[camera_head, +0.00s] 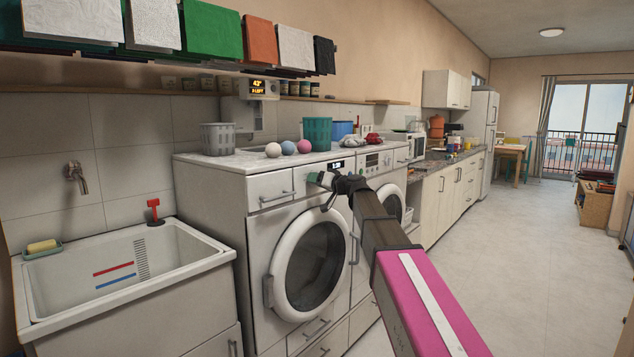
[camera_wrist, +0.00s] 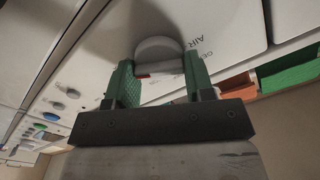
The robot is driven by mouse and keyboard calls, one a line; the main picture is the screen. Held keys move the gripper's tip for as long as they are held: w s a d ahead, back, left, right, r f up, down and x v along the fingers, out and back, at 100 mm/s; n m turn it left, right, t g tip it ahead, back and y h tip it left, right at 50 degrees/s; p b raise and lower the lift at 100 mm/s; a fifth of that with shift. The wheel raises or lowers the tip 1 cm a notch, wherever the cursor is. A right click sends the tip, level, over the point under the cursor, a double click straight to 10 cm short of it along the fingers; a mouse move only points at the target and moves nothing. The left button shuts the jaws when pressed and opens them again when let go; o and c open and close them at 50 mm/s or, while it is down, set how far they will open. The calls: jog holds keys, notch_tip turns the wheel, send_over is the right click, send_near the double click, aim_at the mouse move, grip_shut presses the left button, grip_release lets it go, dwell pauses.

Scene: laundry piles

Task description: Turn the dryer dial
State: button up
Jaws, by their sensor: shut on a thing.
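The machine with the large round door (camera_head: 262,232) stands in the middle of the head view, its door closed. My gripper (camera_head: 318,179) is at its upper control panel, just below the small lit display (camera_head: 337,164). In the wrist view, the green fingers of my gripper (camera_wrist: 159,68) are on either side of a round grey-white dial (camera_wrist: 158,47) and shut on it. Printed letters, including "AIR", show on the white panel (camera_wrist: 222,35) beside the dial. In the head view the dial is hidden behind my gripper. I cannot tell its exact angle.
Three balls (camera_head: 288,148), a grey basket (camera_head: 218,139) and a green basket (camera_head: 317,133) stand on the machine top. A sink (camera_head: 60,330) is at left. A second machine (camera_head: 391,180) stands just beyond. The floor (camera_head: 520,260) at right is clear.

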jog(key=shift+m, duration=0.4)
jog(key=o, duration=0.9)
jog(key=v, duration=1.1)
